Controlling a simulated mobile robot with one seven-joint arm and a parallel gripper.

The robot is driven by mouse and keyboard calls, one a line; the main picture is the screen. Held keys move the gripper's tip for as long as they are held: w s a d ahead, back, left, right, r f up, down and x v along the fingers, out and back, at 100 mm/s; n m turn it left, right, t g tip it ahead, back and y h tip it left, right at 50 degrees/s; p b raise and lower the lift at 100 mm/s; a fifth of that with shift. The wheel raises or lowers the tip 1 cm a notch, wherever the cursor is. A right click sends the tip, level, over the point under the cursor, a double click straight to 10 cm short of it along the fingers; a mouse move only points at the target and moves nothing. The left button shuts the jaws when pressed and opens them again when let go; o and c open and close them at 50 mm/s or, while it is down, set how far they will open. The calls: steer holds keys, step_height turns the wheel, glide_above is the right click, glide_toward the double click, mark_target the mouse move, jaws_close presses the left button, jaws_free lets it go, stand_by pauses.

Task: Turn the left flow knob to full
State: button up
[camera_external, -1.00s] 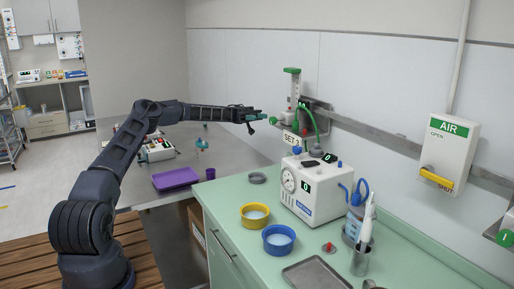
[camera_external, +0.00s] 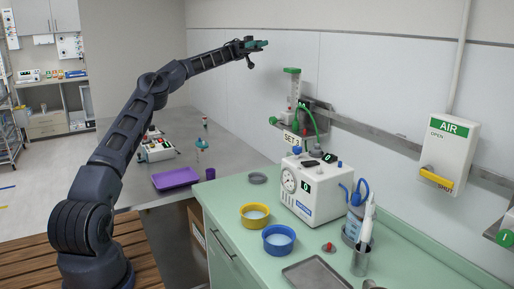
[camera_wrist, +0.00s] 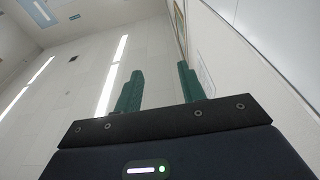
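The left flow knob (camera_external: 273,121) is a small green knob low on the left side of the flowmeter (camera_external: 292,90), a clear tube with a green top mounted on the wall rail. A "SET 3" sign (camera_external: 292,140) sits just below it. The knob's exact setting is too small to read. My gripper (camera_external: 259,45) is raised above and slightly left of the flowmeter, well clear of the knob. In the wrist view its two green fingers (camera_wrist: 160,88) stand apart with nothing between them. That view shows only walls and ceiling lights, not the knob.
A white machine (camera_external: 315,188) with a dial stands on the green counter (camera_external: 240,220) below the flowmeter, with green tubing (camera_external: 310,115) above it. The wall rail (camera_external: 370,140) runs right to an AIR box (camera_external: 449,155). Another green knob (camera_external: 507,238) shows at the right edge.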

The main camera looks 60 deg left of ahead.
mark_target(273, 121)
steer(key=w+d+f+y, duration=0.2)
steer(key=d+y, duration=0.4)
steer(key=d, duration=0.1)
steer(key=w+d+f+y, duration=0.2)
steer(key=d+y, duration=0.5)
steer(key=d, duration=0.1)
steer(key=s+a+r+y, duration=0.3)
steer(key=s+r+y, duration=0.1)
steer(key=y, duration=0.4)
steer(key=shift+h, duration=0.3)
steer(key=f, duration=2.8)
steer(key=shift+d, duration=0.2)
steer(key=shift+c, duration=0.4)
steer(key=shift+f, duration=0.1)
steer(key=c, duration=0.8)
